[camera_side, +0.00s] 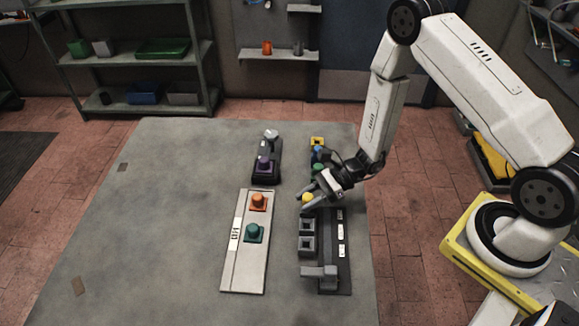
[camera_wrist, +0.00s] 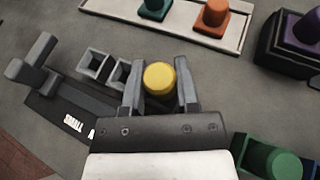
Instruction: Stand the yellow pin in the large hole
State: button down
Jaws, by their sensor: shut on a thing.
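The yellow pin (camera_side: 307,197) is between the two fingers of my gripper (camera_side: 309,203), which is shut on it. In the wrist view the round yellow top of the pin (camera_wrist: 159,78) shows between the fingertips (camera_wrist: 160,88). The dark fixture (camera_side: 328,252) has a row of square grey sockets; two show, one (camera_side: 307,227) and another (camera_side: 307,246). My gripper is over the far end of this row and hides what lies under it. I cannot tell whether the pin's lower end is inside a hole. A label reading SMALL (camera_wrist: 73,123) shows; the other labels are unreadable.
A grey upright bracket (camera_side: 319,272) stands at the fixture's near end. Left of it lies a pale board (camera_side: 243,268) with orange (camera_side: 258,201) and teal (camera_side: 254,232) knobs. A press with a purple part (camera_side: 264,165) and blue-green parts (camera_side: 317,155) stand behind. The table's left is clear.

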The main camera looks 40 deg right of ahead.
jog(key=shift+f, duration=0.45)
dwell(0.6)
jog(key=shift+c, duration=1.4)
grip_release()
jog(key=shift+v, duration=3.9)
